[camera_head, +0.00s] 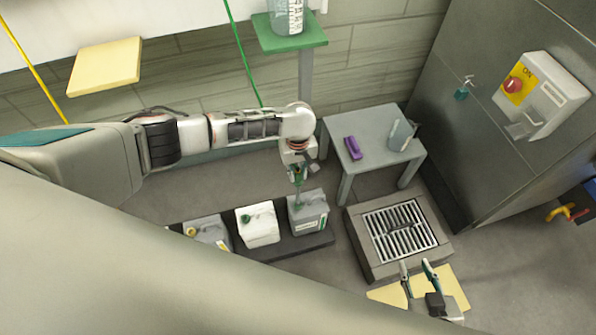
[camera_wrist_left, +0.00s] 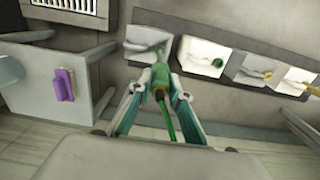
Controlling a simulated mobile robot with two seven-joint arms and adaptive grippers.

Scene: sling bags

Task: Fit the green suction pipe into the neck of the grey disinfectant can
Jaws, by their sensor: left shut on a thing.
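The grey disinfectant can (camera_head: 311,218) stands at the right end of a row of cans on a dark low platform. It also shows in the left wrist view (camera_wrist_left: 147,33), beyond my fingertips. My left gripper (camera_head: 298,170) is above this can, shut on the green suction pipe (camera_head: 298,178). In the left wrist view the pipe (camera_wrist_left: 160,78) sits between the fingertips, its far end pointing at the can's top. Whether its tip is inside the neck or just above it, I cannot tell. My right gripper (camera_head: 418,277) is open and empty, low at the right.
A white can (camera_head: 259,228) with a green cap stands left of the grey can, then a can with a yellow cap (camera_head: 205,234). A small grey table (camera_head: 370,125) holds a purple object (camera_head: 352,148) and a clear jug. A floor grate (camera_head: 398,230) lies right of the cans.

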